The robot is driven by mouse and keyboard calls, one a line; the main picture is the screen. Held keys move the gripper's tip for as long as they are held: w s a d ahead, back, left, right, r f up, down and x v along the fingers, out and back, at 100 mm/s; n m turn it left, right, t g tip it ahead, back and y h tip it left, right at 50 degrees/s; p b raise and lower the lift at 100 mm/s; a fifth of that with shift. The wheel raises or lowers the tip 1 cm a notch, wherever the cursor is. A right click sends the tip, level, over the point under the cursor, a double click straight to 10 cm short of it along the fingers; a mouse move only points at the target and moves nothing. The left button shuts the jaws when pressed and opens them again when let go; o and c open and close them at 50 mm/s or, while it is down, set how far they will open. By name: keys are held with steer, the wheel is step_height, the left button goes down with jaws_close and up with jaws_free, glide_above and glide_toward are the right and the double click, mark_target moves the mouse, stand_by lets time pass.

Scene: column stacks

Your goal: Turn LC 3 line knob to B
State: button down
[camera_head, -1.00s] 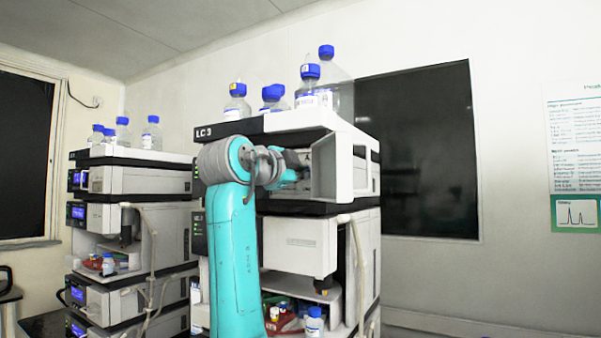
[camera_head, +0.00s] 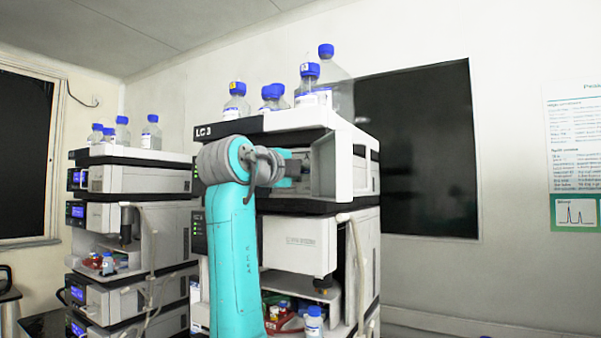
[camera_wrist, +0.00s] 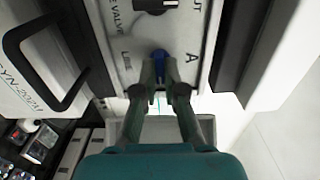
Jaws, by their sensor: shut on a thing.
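The LC 3 stack (camera_head: 204,132) stands in front of my arm in the head view, with its upper module open at the front. In the wrist view, the blue line knob (camera_wrist: 160,56) sits on a pale panel (camera_wrist: 178,32). The word LINE is printed to its left and a letter A to its right. My gripper (camera_wrist: 160,80) is shut on the blue knob, its two fingers at the knob's sides. The fingers hide the knob's lower part, and I cannot tell exactly where its pointer stands. My gripper's tips are hard to make out in the head view.
A black knob (camera_wrist: 155,5) with the lettering "E VALVE" is above the blue knob. A black handle (camera_wrist: 45,60) juts out at the left of the wrist view. Blue-capped bottles (camera_head: 309,85) stand on the LC 3 stack. Another stack (camera_head: 130,180) is to the left.

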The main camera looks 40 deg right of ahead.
steer(key=shift+f, duration=0.1)
steer(key=c, duration=1.5)
jaws_free()
steer(key=shift+c, duration=0.2)
steer(key=shift+a, duration=0.1)
steer(key=v, duration=1.1)
steer(key=shift+s+a, duration=0.15)
steer(key=shift+a, duration=0.25)
